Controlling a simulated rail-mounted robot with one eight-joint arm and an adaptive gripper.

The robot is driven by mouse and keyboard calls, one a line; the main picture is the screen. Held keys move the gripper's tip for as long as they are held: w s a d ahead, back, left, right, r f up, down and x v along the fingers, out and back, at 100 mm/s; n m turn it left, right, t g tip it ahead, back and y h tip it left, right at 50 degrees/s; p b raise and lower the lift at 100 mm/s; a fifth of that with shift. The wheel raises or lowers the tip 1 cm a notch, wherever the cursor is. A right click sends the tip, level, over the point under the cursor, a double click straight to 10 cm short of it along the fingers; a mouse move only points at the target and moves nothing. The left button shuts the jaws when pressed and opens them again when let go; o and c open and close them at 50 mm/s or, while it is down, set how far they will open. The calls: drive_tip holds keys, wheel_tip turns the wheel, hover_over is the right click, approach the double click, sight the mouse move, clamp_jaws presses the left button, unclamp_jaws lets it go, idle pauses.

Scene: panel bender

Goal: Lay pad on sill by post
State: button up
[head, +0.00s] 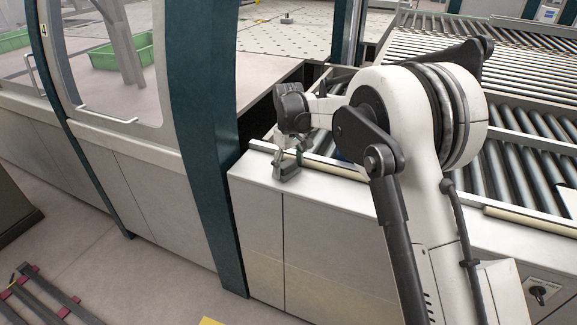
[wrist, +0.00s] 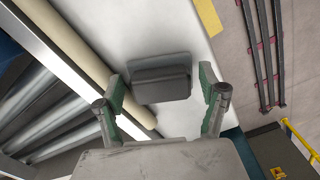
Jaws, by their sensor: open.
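A grey block-like pad (head: 286,170) rests on the white sill (head: 330,176), close to the right of the dark teal post (head: 205,120). In the wrist view the pad (wrist: 162,88) lies crosswise between and slightly beyond my fingers, with a gap on each side. My gripper (head: 297,156) is open, its green-sided fingers just above and beside the pad in the head view; it also shows in the wrist view (wrist: 163,86). I see nothing held. The exact height of the fingertips over the sill cannot be told.
A cream rail (wrist: 75,45) and conveyor rollers (head: 520,150) border the sill on its inner side. A windowed door (head: 105,65) is left of the post. Dark rails (head: 45,300) lie on the floor in front. Bare sill extends right of the pad.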

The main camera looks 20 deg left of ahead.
sight(289, 164)
wheel_tip(289, 164, up, 12)
drive_tip(key=shift+r, duration=0.15)
idle(0.5)
